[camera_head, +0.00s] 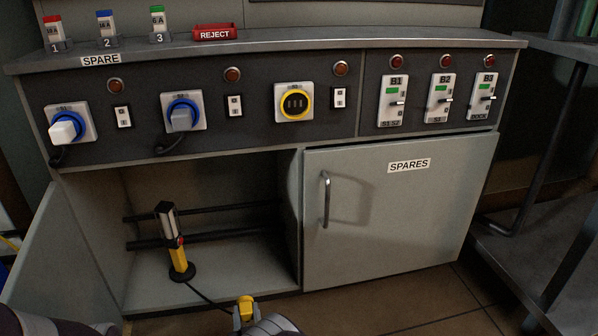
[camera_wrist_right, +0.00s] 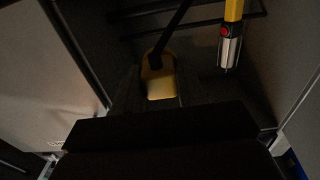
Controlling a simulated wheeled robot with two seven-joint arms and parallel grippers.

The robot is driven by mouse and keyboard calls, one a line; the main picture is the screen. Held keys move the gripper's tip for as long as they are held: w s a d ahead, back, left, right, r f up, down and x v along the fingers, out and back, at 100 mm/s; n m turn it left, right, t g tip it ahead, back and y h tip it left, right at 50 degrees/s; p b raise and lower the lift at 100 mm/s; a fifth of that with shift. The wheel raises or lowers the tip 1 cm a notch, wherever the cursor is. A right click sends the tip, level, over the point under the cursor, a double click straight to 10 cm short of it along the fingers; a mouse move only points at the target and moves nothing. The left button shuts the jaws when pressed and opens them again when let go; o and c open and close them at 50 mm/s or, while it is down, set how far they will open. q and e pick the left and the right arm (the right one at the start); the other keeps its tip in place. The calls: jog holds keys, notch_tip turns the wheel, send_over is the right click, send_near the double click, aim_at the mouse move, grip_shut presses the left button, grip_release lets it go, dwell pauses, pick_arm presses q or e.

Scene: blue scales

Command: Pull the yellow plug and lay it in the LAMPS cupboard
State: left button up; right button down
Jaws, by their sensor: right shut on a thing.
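The yellow plug (camera_head: 245,308) is out at the bottom of the head view, low in front of the open left cupboard (camera_head: 211,293). My right gripper (camera_head: 252,318) is shut on it. The right wrist view shows the plug (camera_wrist_right: 160,85) at the gripper, with its dark cable running away from it. The cable leads to a yellow and black lamp (camera_head: 179,257) standing upright on the cupboard floor. The yellow-ringed socket (camera_head: 294,102) is empty. No LAMPS label shows on the open cupboard. My left gripper is not in view.
The open cupboard door (camera_head: 62,250) swings out at left. Dark rails (camera_head: 220,208) cross inside the cupboard. The SPARES door (camera_head: 408,220) is closed. Two blue-ringed sockets hold plugs, a left one (camera_head: 66,128) and a middle one (camera_head: 184,115). The cupboard floor right of the lamp is clear.

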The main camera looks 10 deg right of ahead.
jog(key=w+f, duration=0.1)
jog(key=w, duration=0.6)
jog(key=w+f, duration=0.2)
jog(key=w, duration=0.5)
jog(key=w+f, duration=0.1)
jog(key=w, duration=0.6)
jog(key=shift+w+f, duration=0.1)
jog(key=shift+f, duration=0.05)
jog(key=c, duration=0.6)
grip_release()
jog(key=shift+o, duration=0.2)
